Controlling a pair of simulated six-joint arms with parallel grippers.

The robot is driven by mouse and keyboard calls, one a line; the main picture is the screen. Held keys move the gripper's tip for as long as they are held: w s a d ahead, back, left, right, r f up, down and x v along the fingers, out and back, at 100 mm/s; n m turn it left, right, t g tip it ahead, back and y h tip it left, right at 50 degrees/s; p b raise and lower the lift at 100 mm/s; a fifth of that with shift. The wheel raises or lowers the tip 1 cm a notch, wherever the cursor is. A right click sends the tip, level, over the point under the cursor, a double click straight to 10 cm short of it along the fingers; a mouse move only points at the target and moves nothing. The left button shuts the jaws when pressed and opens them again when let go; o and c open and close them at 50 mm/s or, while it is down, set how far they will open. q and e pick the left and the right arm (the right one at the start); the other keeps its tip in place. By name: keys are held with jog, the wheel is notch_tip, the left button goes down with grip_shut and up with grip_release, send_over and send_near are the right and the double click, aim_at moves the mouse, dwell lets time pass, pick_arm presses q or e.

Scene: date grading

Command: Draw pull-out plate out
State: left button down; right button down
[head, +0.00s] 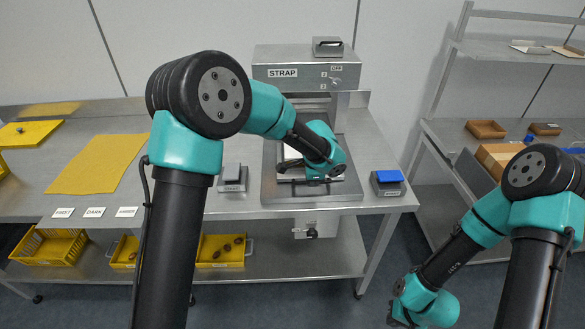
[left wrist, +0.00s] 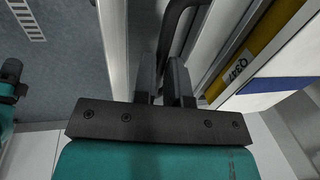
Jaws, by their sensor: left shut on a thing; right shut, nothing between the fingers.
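The strapping machine (head: 310,68), labelled STRAP, stands at the back of the steel table. Its grey metal plate (head: 272,188) lies in front of and below the head, largely covered by my left arm. My left gripper (left wrist: 172,82) is shut on a dark bar handle (left wrist: 178,22) at the plate's edge; in the head view the wrist hides the grip. A carton with a Q347 label and blue stripe (left wrist: 275,65) lies beside the handle in the left wrist view. My right gripper (head: 398,316) is shut and empty, low at the right, away from the machine.
A grey block (head: 233,178) and a blue-topped block (head: 388,181) flank the plate. A yellow mat (head: 98,164) lies on the left of the table. Yellow crates (head: 48,247) stand on the lower shelf. A rack with boxes (head: 487,128) is at right.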

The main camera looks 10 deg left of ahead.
pick_arm(q)
jog(key=shift+s+d, duration=0.15)
jog(key=shift+s, duration=0.4)
jog(key=c, duration=1.2)
grip_release()
jog(key=shift+o, duration=0.2)
jog(key=shift+r, duration=0.1)
jog(key=s+r, duration=0.3)
jog(key=r, duration=1.4)
jog(key=shift+d, duration=0.4)
jog(key=shift+s, duration=0.1)
